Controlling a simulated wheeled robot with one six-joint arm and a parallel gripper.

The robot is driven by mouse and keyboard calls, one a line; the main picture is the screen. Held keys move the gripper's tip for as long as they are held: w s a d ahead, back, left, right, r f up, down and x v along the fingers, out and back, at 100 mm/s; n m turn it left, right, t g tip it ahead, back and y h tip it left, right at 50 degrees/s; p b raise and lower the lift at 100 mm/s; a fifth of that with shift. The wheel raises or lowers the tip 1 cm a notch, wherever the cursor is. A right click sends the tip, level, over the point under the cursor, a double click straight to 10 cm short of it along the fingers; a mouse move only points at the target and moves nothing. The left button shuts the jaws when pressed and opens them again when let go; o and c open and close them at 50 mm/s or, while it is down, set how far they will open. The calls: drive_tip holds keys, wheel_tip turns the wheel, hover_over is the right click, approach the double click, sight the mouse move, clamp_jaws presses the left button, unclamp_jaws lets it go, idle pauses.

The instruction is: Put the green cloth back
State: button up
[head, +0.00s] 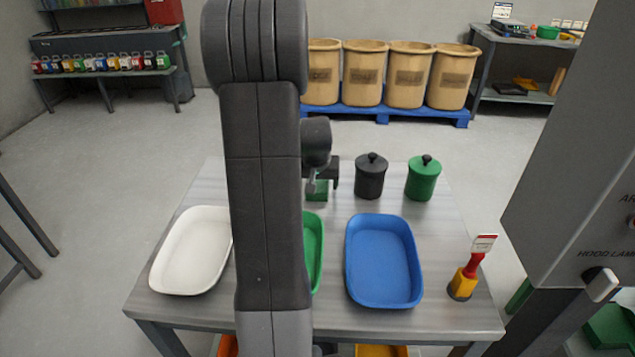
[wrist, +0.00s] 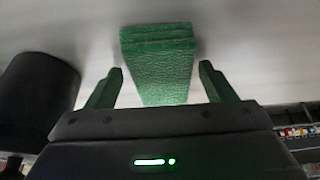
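The green cloth (wrist: 160,60) is a folded, textured strip lying on the grey tabletop in the wrist view. My gripper (wrist: 158,84) is open, with one green finger on each side of the cloth and visible gaps between. In the head view my gripper (head: 321,184) is over the far part of the table, left of the black canister (head: 370,178). A small green patch shows there; I cannot tell whether it is cloth or fingers. The green tray (head: 315,255) is nearer on the table, mostly hidden behind my arm.
A white tray (head: 185,252) stands left and a blue tray (head: 382,262) right of the green one. A green canister (head: 422,180) stands beside the black one. A yellow-and-red brush (head: 468,275) stands at the right edge. A grey cabinet (head: 575,150) rises close on the right.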

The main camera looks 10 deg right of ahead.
drive_tip(key=shift+r, duration=0.15)
drive_tip(key=shift+r, duration=0.2)
drive_tip(key=v, duration=1.1)
drive_tip(key=shift+s+r, duration=0.25)
drive_tip(key=shift+r, duration=0.05)
drive_tip(key=shift+s+a, duration=0.1)
